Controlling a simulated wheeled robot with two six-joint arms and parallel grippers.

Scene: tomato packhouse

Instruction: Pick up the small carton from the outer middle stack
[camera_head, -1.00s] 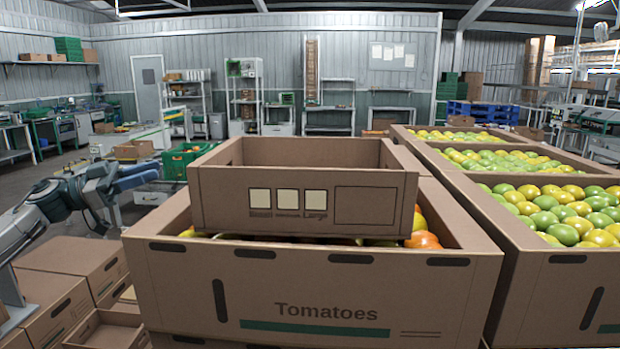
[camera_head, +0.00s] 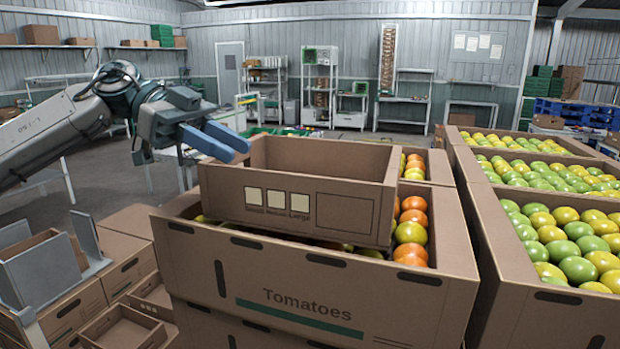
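A small open brown carton (camera_head: 300,203) with three cream label squares sits on top of a large tomato box (camera_head: 310,291), over its tomatoes. It looks slightly skewed, and its inside bottom is hidden. My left gripper (camera_head: 228,141) has two blue fingers and is in the air by the carton's back left corner. The fingers look slightly apart with nothing between them; whether they touch the carton cannot be told. My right gripper is not in view.
More large boxes of green and yellow tomatoes (camera_head: 562,222) stand at the right. Brown cartons (camera_head: 122,329) are stacked low at the left, beside a grey holder (camera_head: 45,272) with upright plates. Shelves and a grey wall stand far behind.

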